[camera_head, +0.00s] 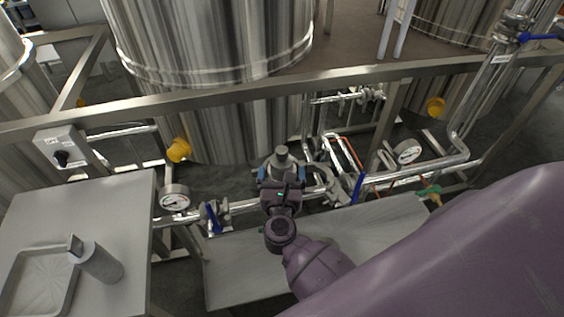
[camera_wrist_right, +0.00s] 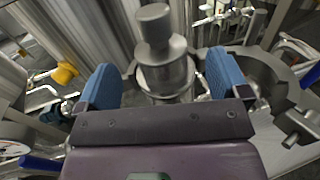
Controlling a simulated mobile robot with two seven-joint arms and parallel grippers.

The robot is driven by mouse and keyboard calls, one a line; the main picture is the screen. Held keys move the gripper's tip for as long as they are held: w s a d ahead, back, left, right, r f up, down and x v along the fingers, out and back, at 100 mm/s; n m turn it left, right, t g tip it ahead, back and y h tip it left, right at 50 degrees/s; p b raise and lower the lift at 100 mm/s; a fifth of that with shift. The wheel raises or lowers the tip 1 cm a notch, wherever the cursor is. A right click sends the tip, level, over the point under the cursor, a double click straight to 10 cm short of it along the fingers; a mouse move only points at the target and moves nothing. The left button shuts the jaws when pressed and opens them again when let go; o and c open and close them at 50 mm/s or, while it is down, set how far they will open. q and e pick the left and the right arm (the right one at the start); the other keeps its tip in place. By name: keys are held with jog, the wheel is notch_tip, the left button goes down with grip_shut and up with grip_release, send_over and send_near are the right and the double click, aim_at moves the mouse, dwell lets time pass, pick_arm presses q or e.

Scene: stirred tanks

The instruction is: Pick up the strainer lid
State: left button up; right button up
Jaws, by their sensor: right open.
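The strainer lid (camera_head: 281,155) is a grey metal piece with a round knob on top, sitting among the pipes below the large tank. In the right wrist view the lid (camera_wrist_right: 163,72) stands between the two blue fingers, knob upward. My right gripper (camera_head: 281,173) is open around the lid, with one finger on each side; it also shows in the right wrist view (camera_wrist_right: 162,82). Gaps show between the fingers and the lid. The lower part of the lid is hidden behind my gripper. My left gripper is not in view.
A metal frame rail (camera_head: 225,100) crosses above the pipes. Pressure gauges (camera_head: 174,198) and (camera_head: 408,151) and a blue valve handle (camera_head: 213,217) are nearby. A grey table (camera_head: 120,200) at left holds a tray (camera_head: 14,290) and a grey cylinder (camera_head: 100,263).

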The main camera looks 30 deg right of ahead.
aim_at(282, 164)
jog(key=shift+p+x, duration=0.45)
jog(key=shift+x, duration=2.1)
jog(key=c, duration=1)
jog(key=shift+c, duration=1.1)
jog(key=shift+r, duration=0.15)
